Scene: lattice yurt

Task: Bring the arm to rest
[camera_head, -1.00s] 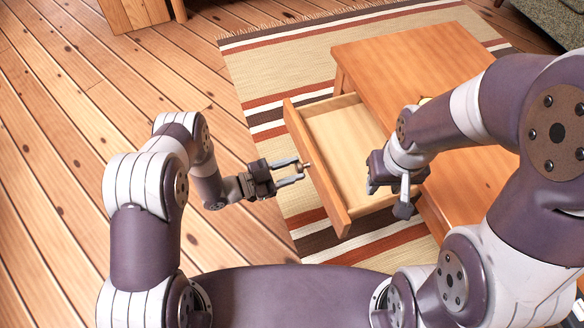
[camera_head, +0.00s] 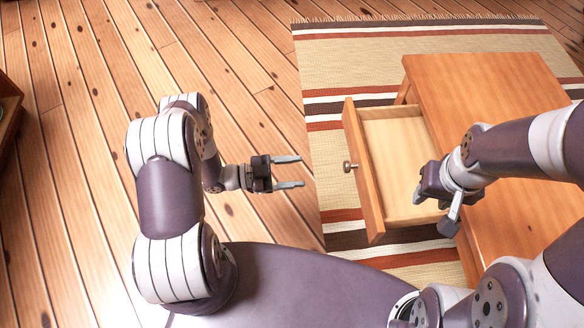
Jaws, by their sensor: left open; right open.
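My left gripper (camera_head: 287,172) is open and empty, its two fingers pointing right. It is apart from the drawer (camera_head: 366,190), to the left of its front and its round knob (camera_head: 349,167). The drawer is pulled out of the wooden table (camera_head: 480,85), and the part of its inside that shows is empty. My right gripper (camera_head: 449,208) is over the right side of the drawer, by the table edge. Its fingers are partly hidden, and I see nothing held in it.
A striped rug (camera_head: 420,37) lies under the table. Bare plank floor (camera_head: 75,180) is free to the left. A dark wooden piece of furniture (camera_head: 8,118) shows at the left edge.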

